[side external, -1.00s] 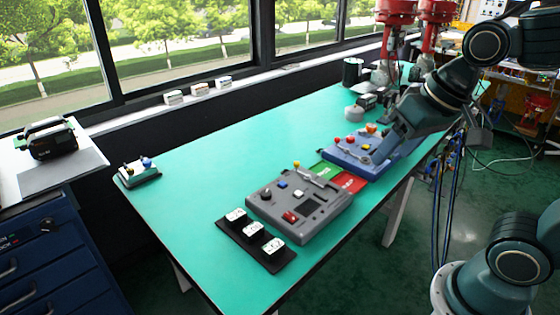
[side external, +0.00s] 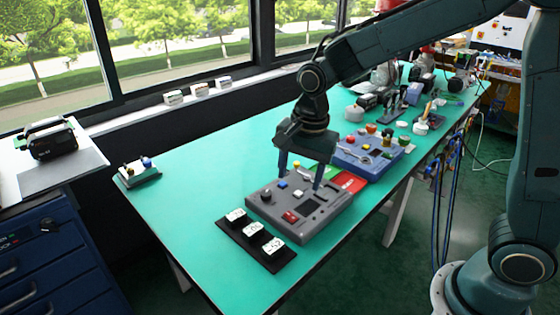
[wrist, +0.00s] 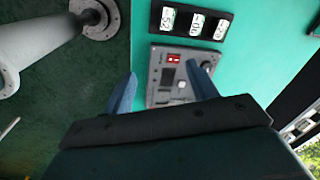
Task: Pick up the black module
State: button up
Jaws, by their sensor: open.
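My gripper (side external: 300,180) is open and points down above the grey control panel (side external: 328,222). In the wrist view, its two blue-grey fingers (wrist: 162,88) stand apart on either side of that panel (wrist: 155,96), with nothing seen held between them. A dark square (side external: 311,206) sits on the panel near a red switch (side external: 290,217), a white knob (side external: 298,194) and a blue button (side external: 283,185). I cannot tell whether this dark square is the black module, as other black items stand farther back. The fingertips' exact height above the panel is unclear.
A blue panel (side external: 368,165) stands behind, past red and green pads. Several items crowd the far end. The table's left part (side external: 190,200) is mostly clear.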

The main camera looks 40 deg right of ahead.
jog(key=w+a+f+m+g, duration=0.1)
jog(key=w+a+f+m, duration=0.2)
jog(key=f, duration=0.6)
jog(key=shift+w+a+m, duration=0.3)
jog(key=shift+w+m, duration=0.35)
jog(key=shift+m, duration=0.05)
send_over(273, 245)
jog(key=shift+d+f, duration=0.1)
jog(key=shift+f, duration=4.1)
jog(key=shift+f, duration=0.15)
jog(key=shift+f, duration=2.45)
